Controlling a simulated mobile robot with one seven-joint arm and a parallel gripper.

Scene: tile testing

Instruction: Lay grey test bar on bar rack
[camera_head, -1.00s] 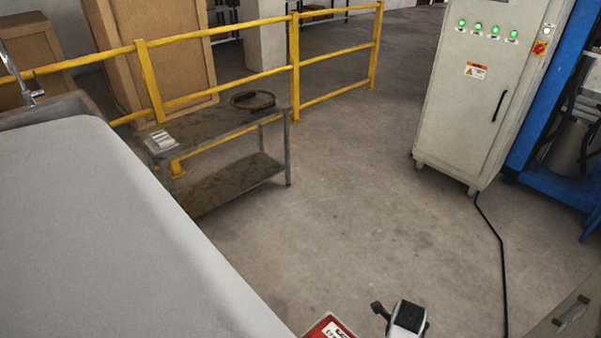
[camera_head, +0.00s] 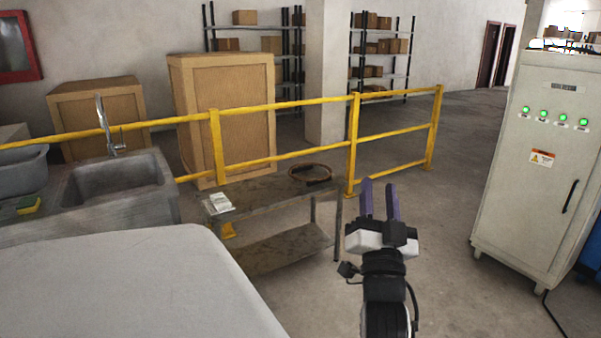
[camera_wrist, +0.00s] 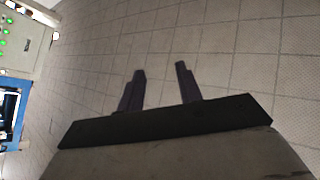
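My gripper (camera_head: 379,184) is raised in front of the open floor, right of the low metal bench (camera_head: 262,194). Its two dark purple fingers stand apart with nothing between them. The wrist view also shows the spread, empty fingers (camera_wrist: 159,68) over a tiled surface. A small whitish item (camera_head: 219,203) lies on the bench's left end; I cannot tell whether it is the rack or bars. I cannot make out a grey test bar or a bar rack for certain in either view.
A round brown ring (camera_head: 310,172) lies on the bench. A yellow railing (camera_head: 285,103) runs behind it. A stone sink (camera_head: 110,185) and a pale grey surface (camera_head: 130,285) are at left. A grey cabinet (camera_head: 535,170) stands right. Floor between bench and cabinet is clear.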

